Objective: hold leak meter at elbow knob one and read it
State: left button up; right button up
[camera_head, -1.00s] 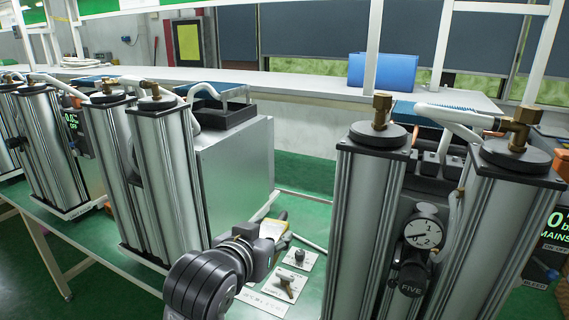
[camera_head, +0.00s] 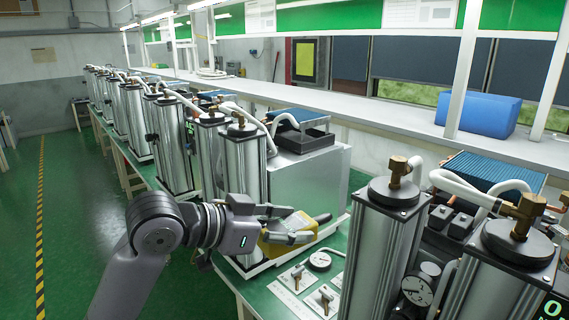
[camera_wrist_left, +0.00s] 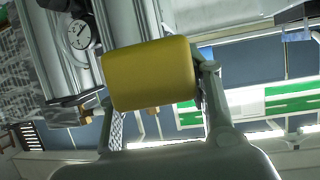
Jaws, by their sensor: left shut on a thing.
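The yellow leak meter (camera_head: 306,225) is held in my left gripper (camera_head: 290,224), above the green bench and left of the near column pair. Its dark face is too small to read. In the left wrist view the meter (camera_wrist_left: 150,75) sits between the two fingers, its plain yellow side showing. Brass elbows top the columns: one on the near left column (camera_head: 399,171), one on the near right column (camera_head: 521,214). The meter is apart from both. I cannot tell which is elbow knob one. My right gripper is not in view.
A round dial gauge (camera_head: 417,290) sits between the near columns; it also shows in the left wrist view (camera_wrist_left: 79,34). Small cards with parts (camera_head: 322,299) lie on the bench. More columns (camera_head: 240,175) stand behind my arm. A blue box (camera_head: 478,115) is on the shelf.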

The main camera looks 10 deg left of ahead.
pick_arm(q)
jog(key=r+m, duration=0.1)
jog(key=r, duration=0.1)
jog(key=s+r+g+h+p, duration=0.1)
jog(key=r, duration=0.2)
jog(key=s+r+m+g+p, duration=0.1)
jog(key=r, duration=0.1)
jog(key=shift+s+r+m+h, duration=0.25)
jog(key=shift+r+m+h, duration=0.05)
jog(key=shift+r+h, duration=0.1)
jog(key=shift+s, duration=0.1)
jog(key=shift+d, duration=0.1)
jog(key=shift+g+p, duration=0.3)
jog(key=shift+p, duration=0.3)
jog(key=w+d+p, duration=0.3)
jog(key=w+d, duration=0.2)
jog(key=d, duration=0.2)
jog(key=shift+w+d, duration=0.25)
jog(key=shift+d, duration=0.15)
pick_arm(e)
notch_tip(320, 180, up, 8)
